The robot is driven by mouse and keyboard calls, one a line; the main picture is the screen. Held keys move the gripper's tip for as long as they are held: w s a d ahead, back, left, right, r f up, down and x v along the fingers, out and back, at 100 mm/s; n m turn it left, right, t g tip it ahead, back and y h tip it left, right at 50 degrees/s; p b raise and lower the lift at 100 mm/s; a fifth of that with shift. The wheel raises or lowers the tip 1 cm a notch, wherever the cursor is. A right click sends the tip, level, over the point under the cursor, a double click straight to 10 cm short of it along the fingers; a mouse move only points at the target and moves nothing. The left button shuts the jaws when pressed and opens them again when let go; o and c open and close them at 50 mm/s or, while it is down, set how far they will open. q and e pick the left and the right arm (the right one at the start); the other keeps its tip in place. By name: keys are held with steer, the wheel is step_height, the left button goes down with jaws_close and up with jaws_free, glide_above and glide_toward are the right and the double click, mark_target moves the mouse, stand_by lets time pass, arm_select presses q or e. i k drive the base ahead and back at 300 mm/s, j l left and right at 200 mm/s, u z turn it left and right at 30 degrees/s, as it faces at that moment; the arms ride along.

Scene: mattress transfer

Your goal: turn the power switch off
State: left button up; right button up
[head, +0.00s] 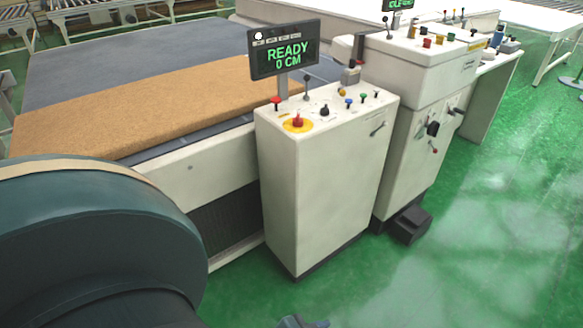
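A cream control console (320,190) stands in the middle of the head view. On its top are a red knob on a yellow disc (298,123), a red button (276,102), a black knob (324,110), and blue and green buttons. A small lever switch (378,128) sits on its right side face. I cannot tell which control is the power switch. The display (285,50) above the console is lit and reads "READY 0 CM". Neither gripper can be made out; a small dark part at the bottom edge is too cropped to identify.
A large teal rounded link of mine covers the lower left. A tan mattress (135,100) lies on a grey machine bed behind it. A second cream cabinet (425,120) with switches stands behind right, with a black pedal box (409,224) below. Green floor is free at front right.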

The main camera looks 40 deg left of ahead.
mark_target(298, 121)
steer(key=u, duration=1.1)
